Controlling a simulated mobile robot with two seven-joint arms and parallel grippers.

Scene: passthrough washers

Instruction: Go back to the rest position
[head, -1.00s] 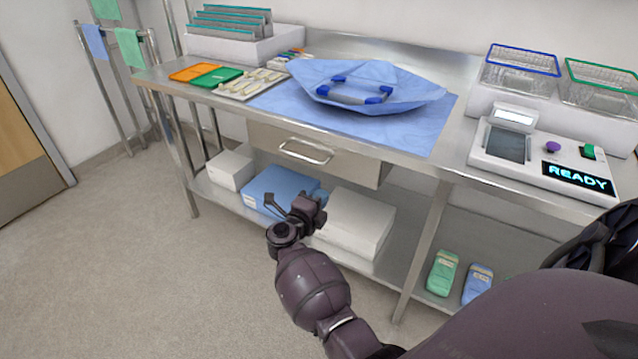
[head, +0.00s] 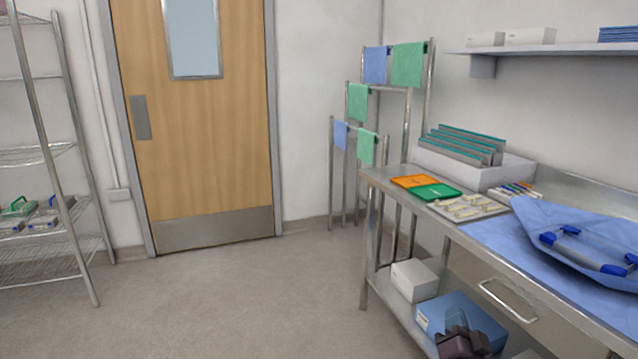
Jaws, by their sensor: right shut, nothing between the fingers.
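My right gripper (head: 464,338) shows only in part at the bottom edge of the head view, as a dark shape in front of a blue box. It is shut and holds nothing. The rest of that arm is out of the frame. My left gripper is not in view.
A steel table (head: 470,248) stands at the right, with a blue wrapped bundle (head: 590,245) on it. Its lower shelf bears a white box (head: 414,280) and a blue box (head: 437,310). A wooden door (head: 200,120) and wire rack (head: 50,150) stand beyond clear floor (head: 230,305).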

